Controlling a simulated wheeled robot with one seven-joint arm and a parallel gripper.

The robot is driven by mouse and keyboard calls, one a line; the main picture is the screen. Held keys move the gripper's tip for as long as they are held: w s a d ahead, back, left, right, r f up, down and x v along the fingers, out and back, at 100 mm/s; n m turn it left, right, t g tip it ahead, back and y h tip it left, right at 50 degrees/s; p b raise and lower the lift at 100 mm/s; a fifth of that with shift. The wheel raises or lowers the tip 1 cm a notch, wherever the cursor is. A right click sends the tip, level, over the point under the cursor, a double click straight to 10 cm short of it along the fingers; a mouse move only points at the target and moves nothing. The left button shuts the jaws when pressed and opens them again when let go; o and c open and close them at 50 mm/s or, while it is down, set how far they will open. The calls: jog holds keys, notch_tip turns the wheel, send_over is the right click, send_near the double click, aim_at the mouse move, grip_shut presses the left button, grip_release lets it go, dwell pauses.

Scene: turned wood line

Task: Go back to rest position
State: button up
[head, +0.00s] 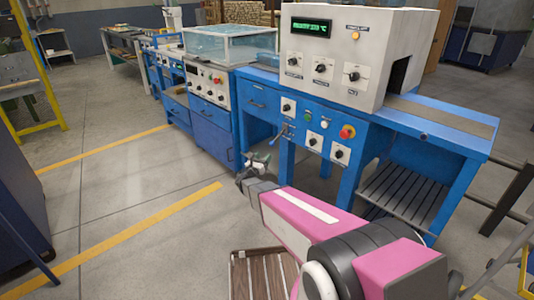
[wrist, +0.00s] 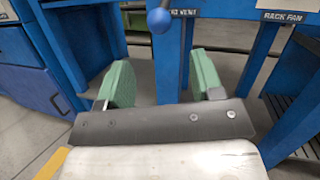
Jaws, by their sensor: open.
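My gripper (head: 257,168) is at the end of my pink and grey arm, in front of the blue machine bench (head: 262,103). In the wrist view my gripper (wrist: 163,80) shows two green finger pads set wide apart, with nothing between them. A blue ball knob (wrist: 159,20) is just beyond the fingertips, at the top of the wrist view, apart from both pads. Behind it is a label of which "VENT" can be read.
A white oven box (head: 345,50) with a green display and knobs stands on the bench. A red stop button (head: 347,132) is on the blue front panel. A slatted wooden piece (head: 262,275) is low beside my arm. Clear floor (head: 130,200) lies left.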

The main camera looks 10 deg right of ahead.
jog(key=shift+s+a+f, duration=0.15)
jog(key=shift+s+a, duration=0.1)
jog(key=shift+s, duration=0.1)
jog(key=s+d+m+g+y, duration=0.1)
jog(key=s+d+m+g, duration=1.2)
jog(key=m, duration=0.3)
jog(key=s+a+m+g+y, duration=0.1)
jog(key=s+a+m+y, duration=0.2)
jog(key=s+m+y, duration=0.3)
jog(key=s+a+m+g+y, duration=0.2)
jog(key=s+a+m+y, duration=0.1)
jog(key=s+m+y, duration=0.3)
jog(key=s+r+m, duration=0.1)
jog(key=s+m, duration=0.1)
jog(key=s, duration=0.1)
jog(key=shift+s+g, duration=0.3)
jog(key=shift+o, duration=0.3)
